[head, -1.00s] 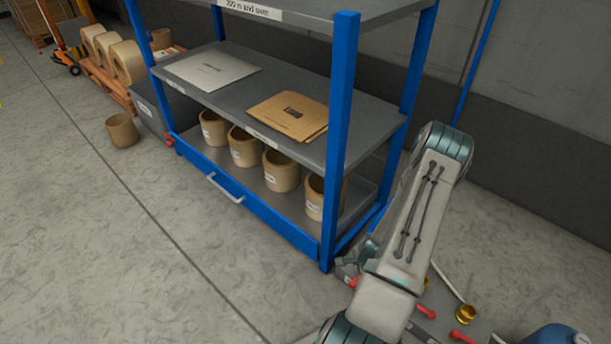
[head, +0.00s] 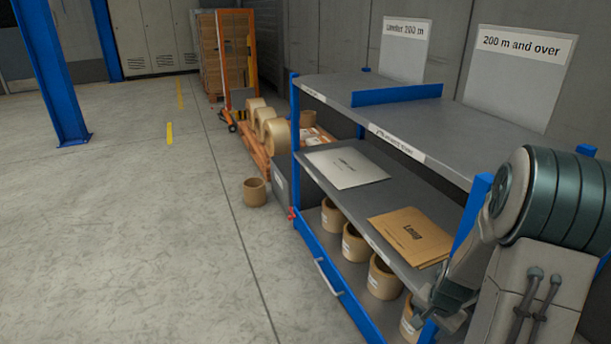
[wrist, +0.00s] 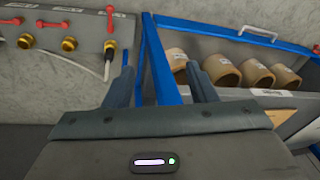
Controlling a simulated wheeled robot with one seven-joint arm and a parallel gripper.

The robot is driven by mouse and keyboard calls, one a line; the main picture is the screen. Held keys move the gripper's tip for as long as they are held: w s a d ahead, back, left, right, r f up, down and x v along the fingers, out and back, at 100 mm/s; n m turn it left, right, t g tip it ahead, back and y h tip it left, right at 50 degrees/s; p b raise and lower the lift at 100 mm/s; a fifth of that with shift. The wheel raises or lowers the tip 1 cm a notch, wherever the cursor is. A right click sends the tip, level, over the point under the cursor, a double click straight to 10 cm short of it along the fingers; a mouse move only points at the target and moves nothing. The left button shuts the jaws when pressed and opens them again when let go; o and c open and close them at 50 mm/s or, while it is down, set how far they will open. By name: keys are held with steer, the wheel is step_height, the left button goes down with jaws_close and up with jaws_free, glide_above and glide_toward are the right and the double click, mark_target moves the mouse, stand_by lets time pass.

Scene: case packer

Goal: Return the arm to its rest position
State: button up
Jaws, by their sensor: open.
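My arm (head: 535,275) is at the right edge of the head view, in front of the right end of the blue-framed shelf rack (head: 480,200). My gripper (wrist: 160,72) shows in the wrist view with its two dark fingers apart and nothing between them. A blue rack post (wrist: 160,55) appears behind the gap between the fingers.
Several cardboard rolls (head: 354,243) stand on the rack's bottom shelf. A panel with red handles and brass fittings (wrist: 68,43) is near the gripper. The floor (head: 150,220) at left is open.

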steer(key=s+a+r+n+p, duration=0.25)
steer(key=a+r, duration=0.25)
steer(key=r, duration=0.5)
steer(key=s+a+r+n+p, duration=0.1)
steer(key=a+r+n+p, duration=0.3)
steer(key=r, duration=0.7)
steer(key=s+a+r+n+p, duration=0.2)
steer(key=s+a+r+p, duration=0.1)
steer(key=r, duration=0.4)
steer(key=s+a+r+n+p, duration=0.2)
steer(key=s+a+r+p, duration=0.1)
steer(key=s+a+r, duration=0.2)
steer(key=shift+s+r, duration=0.85)
steer(key=shift+s, duration=0.2)
steer(key=shift+d, duration=0.1)
steer(key=shift+c, duration=1.7)
steer(key=shift+d, duration=0.1)
